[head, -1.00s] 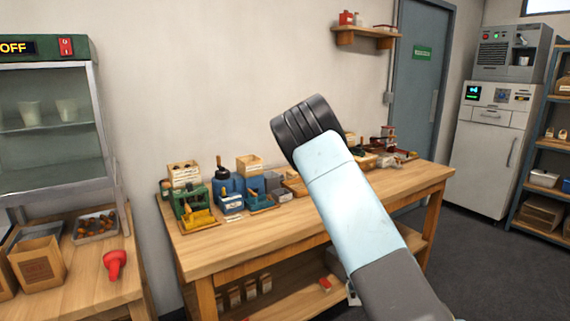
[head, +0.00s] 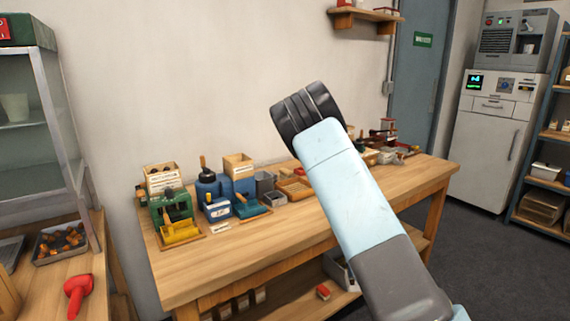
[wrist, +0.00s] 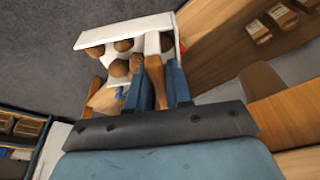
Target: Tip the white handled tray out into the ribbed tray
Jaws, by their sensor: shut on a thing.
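In the wrist view, my gripper (wrist: 160,88) is shut on the handle (wrist: 153,62) of the white handled tray (wrist: 125,28). The handle is brown and sits between blue fingers. Several round brown chestnuts (wrist: 122,45) lie in the tray, against its white walls. The tray hangs out beyond the fingers, over grey floor and near a wooden bench. In the head view my gripper and the white tray are hidden. I cannot pick out the ribbed tray for sure; a dark grey tray (head: 11,250) at the far left edge may be it.
A wooden bench (head: 250,258) carries a green machine (head: 170,206), jars, boxes and small trays at the back; its front is clear. On the left table, a grey tray (head: 38,259) holds brown pieces beside a red scoop-like tool (head: 78,292). A glass cabinet (head: 45,130) stands above.

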